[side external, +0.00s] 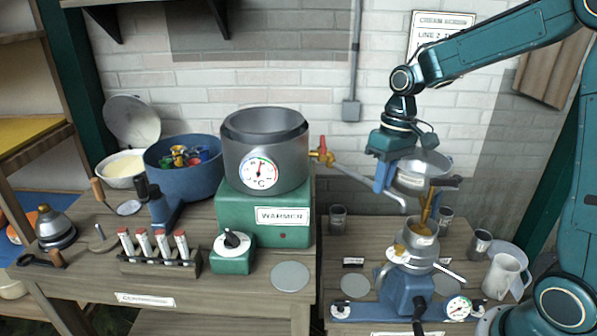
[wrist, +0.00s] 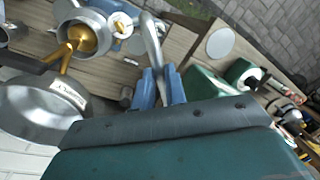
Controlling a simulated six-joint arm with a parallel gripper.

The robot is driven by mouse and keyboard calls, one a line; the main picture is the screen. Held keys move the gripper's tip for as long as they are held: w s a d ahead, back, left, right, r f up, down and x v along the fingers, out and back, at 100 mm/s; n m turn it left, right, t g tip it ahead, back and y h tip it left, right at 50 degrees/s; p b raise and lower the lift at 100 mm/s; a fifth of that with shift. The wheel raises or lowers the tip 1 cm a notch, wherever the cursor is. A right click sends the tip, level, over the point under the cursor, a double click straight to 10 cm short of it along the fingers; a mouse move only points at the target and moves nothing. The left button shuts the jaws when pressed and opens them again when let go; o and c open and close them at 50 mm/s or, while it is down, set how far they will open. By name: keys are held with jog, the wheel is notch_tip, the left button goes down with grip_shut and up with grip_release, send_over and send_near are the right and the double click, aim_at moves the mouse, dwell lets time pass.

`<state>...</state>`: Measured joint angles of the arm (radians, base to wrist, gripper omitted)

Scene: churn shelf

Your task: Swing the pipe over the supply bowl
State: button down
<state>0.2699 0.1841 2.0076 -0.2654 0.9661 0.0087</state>
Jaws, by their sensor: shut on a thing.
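The pipe (side external: 358,175) is a thin silver tube running from a red-handled tap (side external: 322,153) on the warmer's pot, with a bent free end. My gripper (side external: 386,185) is shut on the pipe near that end. In the wrist view, the blue fingers (wrist: 160,78) close on the pipe (wrist: 152,38). The supply bowl (side external: 422,167) is a grey metal bowl, right of my gripper in the side view; my wrist partly covers it. The supply bowl (wrist: 38,108) is at the left in the wrist view. In the side view the pipe's bent end shows left of the bowl and lower.
A separator (side external: 405,285) with a small metal cup stands below the supply bowl, and an amber spout or stream (side external: 426,207) lies between them. The warmer (side external: 262,215) stands left. Metal cups (side external: 338,219) and a white jug (side external: 503,275) surround the separator.

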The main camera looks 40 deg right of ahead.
jog(key=w+d+n+g+h, duration=0.1)
jog(key=w+d+n, duration=0.8)
jog(key=d+n, duration=0.4)
jog(key=shift+d+n, duration=0.3)
jog(key=shift+d, duration=0.35)
jog(key=shift+w+r, duration=0.1)
jog(key=shift+w, duration=0.05)
jog(key=c, duration=1.4)
grip_release()
jog(key=shift+c, duration=0.2)
jog(key=shift+g, duration=0.3)
jog(key=shift+r, duration=0.1)
notch_tip(320, 180, up, 13)
jog(key=w, duration=0.1)
jog(key=shift+w+d+r, duration=0.15)
jog(key=shift+w+d, duration=0.2)
jog(key=shift+d, duration=0.1)
